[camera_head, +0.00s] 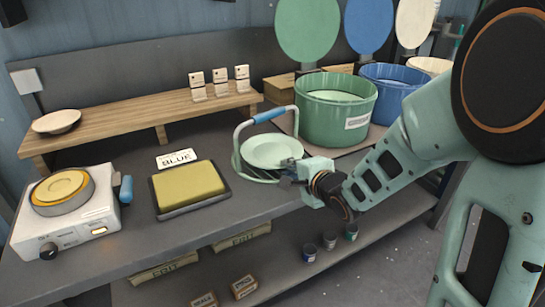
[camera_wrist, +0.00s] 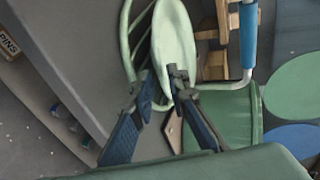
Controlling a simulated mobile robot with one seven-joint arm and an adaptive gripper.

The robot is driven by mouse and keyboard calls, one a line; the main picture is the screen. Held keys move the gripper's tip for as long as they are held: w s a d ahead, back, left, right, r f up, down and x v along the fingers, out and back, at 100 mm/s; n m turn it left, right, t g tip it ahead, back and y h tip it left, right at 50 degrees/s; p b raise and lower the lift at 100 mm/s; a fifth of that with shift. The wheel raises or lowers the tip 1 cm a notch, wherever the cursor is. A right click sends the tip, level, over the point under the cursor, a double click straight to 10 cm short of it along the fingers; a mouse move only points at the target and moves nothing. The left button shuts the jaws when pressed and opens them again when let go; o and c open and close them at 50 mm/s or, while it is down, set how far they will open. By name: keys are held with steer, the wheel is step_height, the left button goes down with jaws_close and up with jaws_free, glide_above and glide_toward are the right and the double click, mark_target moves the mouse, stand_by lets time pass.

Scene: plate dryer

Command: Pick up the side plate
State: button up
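A pale green plate (camera_head: 272,151) sits tilted in a wire rack (camera_head: 237,150) with a blue-grip handle (camera_head: 269,115). In the wrist view the plate (camera_wrist: 172,35) is seen at a steep angle, with the rack (camera_wrist: 128,40) curving along its left. My gripper (camera_head: 289,176) is at the plate's near right edge. In the wrist view its two fingers (camera_wrist: 163,78) are apart, with the plate's lower edge between them. I cannot tell whether either finger touches the plate. Another small pale plate (camera_head: 56,121) lies on the wooden shelf.
A green tub (camera_head: 336,118) and a blue tub (camera_head: 391,92) stand right of the rack. A yellow pad in a dark tray (camera_head: 188,188) and a hotplate-like device (camera_head: 66,215) are on the left. Small cups (camera_head: 330,241) stand on the lower shelf.

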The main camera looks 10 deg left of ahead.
steer(key=x, duration=0.2)
steer(key=shift+w+a+f, duration=0.15)
steer(key=shift+w+f, duration=0.05)
steer(key=shift+r, duration=0.1)
jaws_close()
steer(key=shift+r, duration=0.1)
